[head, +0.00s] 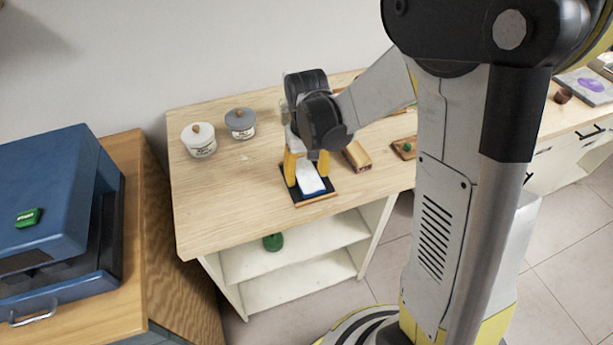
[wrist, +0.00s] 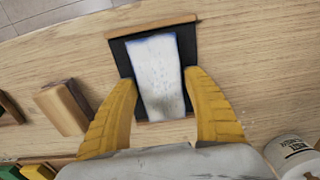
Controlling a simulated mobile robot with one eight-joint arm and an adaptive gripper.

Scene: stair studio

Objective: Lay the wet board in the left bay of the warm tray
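A flat white piece with a blue edge (head: 311,184) lies on a dark board with wooden strips at its ends (head: 315,201), near the front edge of the wooden counter. In the wrist view the white piece (wrist: 157,75) lies lengthwise between my fingers, over the dark board (wrist: 120,58). My gripper (head: 306,174) points down, its yellow fingers apart on either side of the white piece. In the wrist view my gripper (wrist: 160,78) shows narrow gaps beside the piece near the tips. Which thing is the wet board, and where the warm tray is, I cannot tell for certain.
White (head: 202,144) and grey (head: 240,124) lidded jars stand at the back left. A wooden block (head: 357,156) is right of my gripper. A blue lidded box (head: 50,200) with a green label stands far left. The counter's left front is clear.

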